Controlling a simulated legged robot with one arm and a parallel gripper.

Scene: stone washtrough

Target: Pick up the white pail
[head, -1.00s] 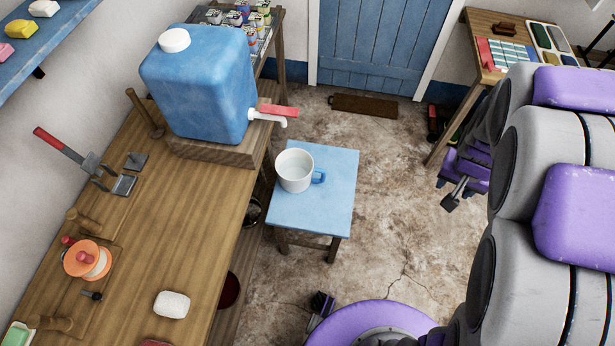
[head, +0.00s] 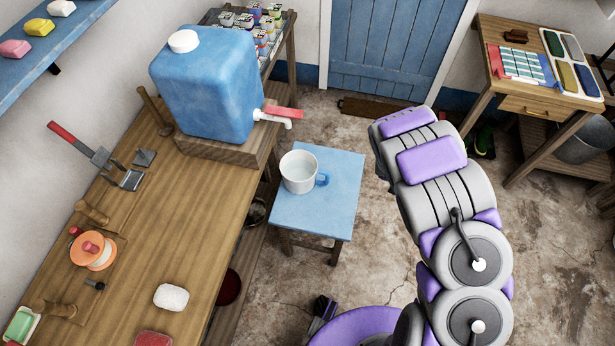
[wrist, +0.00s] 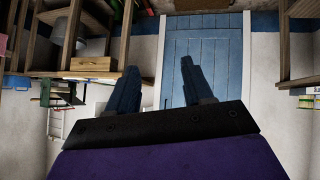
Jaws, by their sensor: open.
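The white pail (head: 299,172) stands upright on a blue stool (head: 340,205) in the head view, with its blue handle to the right. It looks empty and stands just below the jug's tap. My gripper (wrist: 160,78) is open and empty in the wrist view, its two dark fingers apart and pointing toward the blue door. In the head view my arm rises to the right of the stool, and my fingers are hidden. The pail does not show in the wrist view.
A blue jug (head: 208,85) with a red-levered white tap (head: 278,117) stands on a wooden block on the bench (head: 185,245). A side table (head: 540,103) is at right, with a grey bucket (head: 585,140) beneath. Open floor lies between stool and door.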

